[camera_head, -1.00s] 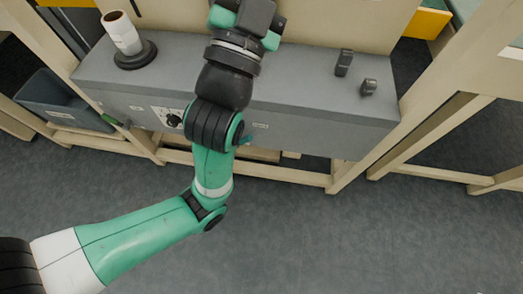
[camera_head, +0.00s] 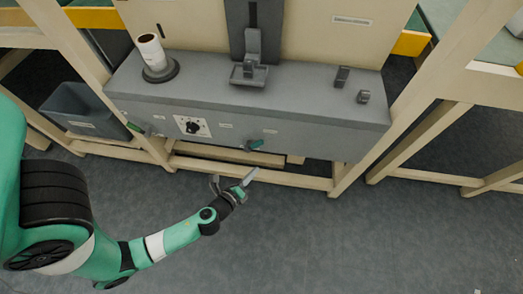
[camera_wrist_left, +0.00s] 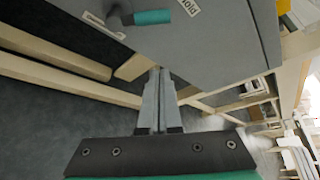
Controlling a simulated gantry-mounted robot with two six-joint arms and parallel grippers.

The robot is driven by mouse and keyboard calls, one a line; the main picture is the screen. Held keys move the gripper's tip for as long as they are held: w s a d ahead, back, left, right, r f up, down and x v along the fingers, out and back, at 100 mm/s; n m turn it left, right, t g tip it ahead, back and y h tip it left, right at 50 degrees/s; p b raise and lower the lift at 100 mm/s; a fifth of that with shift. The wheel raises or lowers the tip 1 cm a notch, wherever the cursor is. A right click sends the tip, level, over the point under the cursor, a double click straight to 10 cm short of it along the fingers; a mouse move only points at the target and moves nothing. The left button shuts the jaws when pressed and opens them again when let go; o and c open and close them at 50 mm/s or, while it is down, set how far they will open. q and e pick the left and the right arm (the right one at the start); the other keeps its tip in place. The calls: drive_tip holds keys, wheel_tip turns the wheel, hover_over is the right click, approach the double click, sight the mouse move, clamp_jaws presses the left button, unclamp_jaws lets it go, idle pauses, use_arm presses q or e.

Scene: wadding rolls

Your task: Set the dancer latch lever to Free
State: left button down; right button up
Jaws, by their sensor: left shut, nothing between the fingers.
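The latch lever (camera_head: 252,145) is a small teal handle on a dark pivot, low on the front of the grey housing. In the left wrist view the lever (camera_wrist_left: 152,17) shows at the top edge, its handle end beside a label reading Hold (camera_wrist_left: 188,7). Another label plate (camera_wrist_left: 103,26) lies on the other side of its pivot, its text unreadable. My left gripper (camera_head: 252,174) is shut and empty, in front of and below the lever, apart from it. Its two fingers are together in the left wrist view (camera_wrist_left: 158,74). My right gripper is not in view.
The grey housing (camera_head: 320,115) carries a rotary knob (camera_head: 192,127) and, on top, a white roll (camera_head: 150,50) on a round base and small dark brackets (camera_head: 342,76). Wooden beams (camera_head: 300,180) run below. A grey bin (camera_head: 80,105) stands left. The floor in front is open.

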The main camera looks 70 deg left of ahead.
sight(254, 144)
use_arm(q)
drive_tip(key=shift+w+a+f, duration=0.1)
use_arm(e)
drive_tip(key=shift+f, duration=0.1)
use_arm(q)
drive_tip(key=w+a+p, duration=0.2)
drive_tip(key=w+a, duration=0.3)
drive_tip(key=a, duration=0.2)
drive_tip(key=shift+w+a+f, duration=0.2)
drive_tip(key=shift+a+f, duration=0.05)
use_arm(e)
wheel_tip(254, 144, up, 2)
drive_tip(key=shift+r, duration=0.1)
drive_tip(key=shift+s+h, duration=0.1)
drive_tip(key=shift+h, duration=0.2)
